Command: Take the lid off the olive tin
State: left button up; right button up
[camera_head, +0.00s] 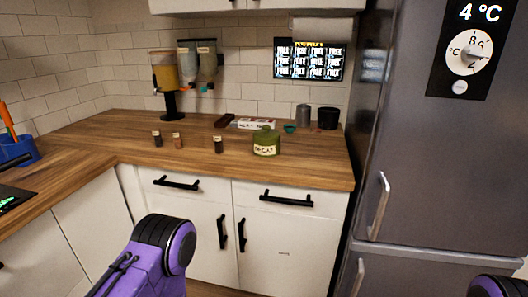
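Neither gripper shows. Only a purple and black link of my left arm is in view at the bottom, in front of the cabinets and well short of the tin. A small purple piece of my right arm shows in the bottom right corner.
Small dark jars (218,145) stand left of the tin. Behind it are a white box (252,123), a teal bowl (289,128), a grey canister (303,116) and a black cup (328,118). The fridge (425,170) rises at right.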

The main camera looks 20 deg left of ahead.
aim_at(266, 134)
jog(key=z, duration=0.05)
jog(key=k, duration=0.4)
jog(key=u, duration=2.15)
jog(key=i, duration=0.8)
jog(key=z, duration=0.75)
jog(key=i, duration=0.65)
jog(key=z, duration=1.55)
jog(key=k, duration=0.65)
jog(key=u, duration=0.8)
